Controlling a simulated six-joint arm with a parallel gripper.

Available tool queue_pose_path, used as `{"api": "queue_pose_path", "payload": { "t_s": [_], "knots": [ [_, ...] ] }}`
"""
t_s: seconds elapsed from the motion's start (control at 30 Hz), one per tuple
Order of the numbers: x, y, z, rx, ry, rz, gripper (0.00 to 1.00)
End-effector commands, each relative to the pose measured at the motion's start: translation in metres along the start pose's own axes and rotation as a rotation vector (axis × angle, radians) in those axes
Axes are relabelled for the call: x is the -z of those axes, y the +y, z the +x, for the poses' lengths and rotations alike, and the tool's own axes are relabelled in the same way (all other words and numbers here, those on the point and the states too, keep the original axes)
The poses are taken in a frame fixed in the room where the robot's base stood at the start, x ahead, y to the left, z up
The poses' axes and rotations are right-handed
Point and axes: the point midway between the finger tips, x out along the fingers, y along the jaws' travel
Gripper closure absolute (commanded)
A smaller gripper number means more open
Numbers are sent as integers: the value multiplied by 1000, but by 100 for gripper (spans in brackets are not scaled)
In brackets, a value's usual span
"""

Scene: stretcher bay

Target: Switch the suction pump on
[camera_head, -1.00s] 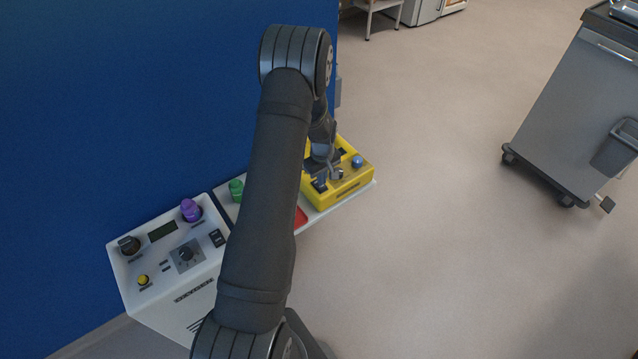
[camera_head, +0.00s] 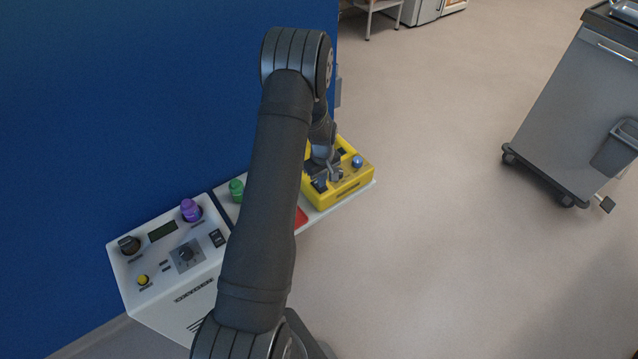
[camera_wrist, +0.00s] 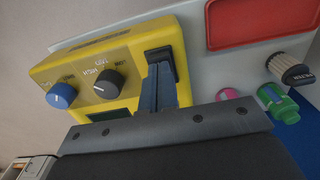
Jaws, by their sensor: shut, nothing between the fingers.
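A yellow unit (camera_head: 345,190), which I take to be the suction pump, sits on a white shelf at the end of the blue wall. In the wrist view its face (camera_wrist: 110,60) carries a black rocker switch (camera_wrist: 163,56), a black knob (camera_wrist: 108,84) and a blue knob (camera_wrist: 61,95). My gripper (camera_wrist: 158,72) is shut and empty. Its fingertips overlap the lower part of the switch in the wrist view; I cannot tell whether they touch it. The fingers partly hide the switch, so its position is unclear. The blue knob also shows in the head view (camera_head: 357,161).
A white console (camera_head: 150,262) with a purple knob (camera_head: 191,208) stands left of my arm. A green fitting (camera_head: 237,190) and a red panel (camera_head: 301,217) sit between console and yellow unit. Open floor lies right, with a grey cart (camera_head: 570,110) beyond.

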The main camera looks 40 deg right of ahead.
Motion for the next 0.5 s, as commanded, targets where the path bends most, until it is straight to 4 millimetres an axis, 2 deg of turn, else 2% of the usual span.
{"api": "queue_pose_path", "payload": {
  "t_s": [0.5],
  "knots": [
    [0, 0, 8, -1, 0, 0, 100]
  ]
}}
